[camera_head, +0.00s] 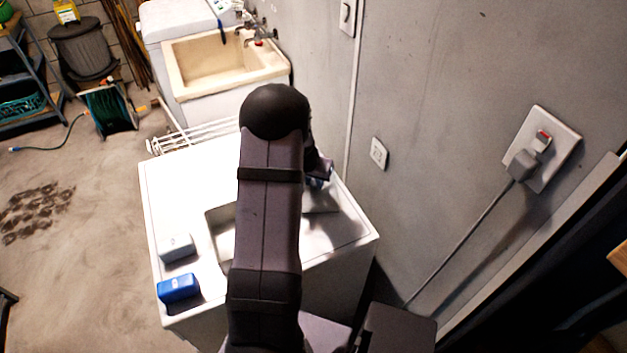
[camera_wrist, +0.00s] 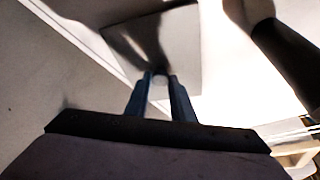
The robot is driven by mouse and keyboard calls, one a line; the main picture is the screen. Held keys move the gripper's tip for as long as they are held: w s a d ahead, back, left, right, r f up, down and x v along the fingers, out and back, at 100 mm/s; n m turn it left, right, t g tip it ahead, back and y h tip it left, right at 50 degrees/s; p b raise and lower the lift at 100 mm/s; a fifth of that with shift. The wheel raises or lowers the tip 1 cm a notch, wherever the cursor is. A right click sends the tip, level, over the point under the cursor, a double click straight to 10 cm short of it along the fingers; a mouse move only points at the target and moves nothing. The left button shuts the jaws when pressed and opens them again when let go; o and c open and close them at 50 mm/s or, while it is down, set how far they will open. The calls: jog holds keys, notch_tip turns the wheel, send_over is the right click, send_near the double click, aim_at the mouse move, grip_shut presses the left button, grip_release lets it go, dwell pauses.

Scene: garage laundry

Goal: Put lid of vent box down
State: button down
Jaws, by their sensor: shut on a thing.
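The lid (camera_wrist: 180,40) is a flat, pale grey square plate with a round knob at its near side in the wrist view. My gripper (camera_wrist: 160,82) is shut on this knob. In the head view my gripper (camera_head: 319,178) is mostly hidden behind my arm, and part of the lid (camera_head: 322,202) shows just below it. A pale rectangular frame with an opening, probably the vent box (camera_head: 213,232), sits on the white worktop, largely covered by my arm. I cannot tell whether the lid touches the surface under it.
The white worktop (camera_head: 185,190) carries a grey-white small box (camera_head: 176,248) and a blue small box (camera_head: 178,288) near its left edge. A grey wall (camera_head: 420,90) runs close along the right side. A sink (camera_head: 215,62) and a white rack (camera_head: 190,137) stand behind.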

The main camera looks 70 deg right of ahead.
jog(key=c, duration=1.5)
grip_release()
jog(key=shift+r+p, duration=0.25)
jog(key=shift+p, duration=0.15)
jog(key=b+v, duration=0.2)
jog(key=v, duration=0.9)
jog(key=shift+a+r, duration=0.3)
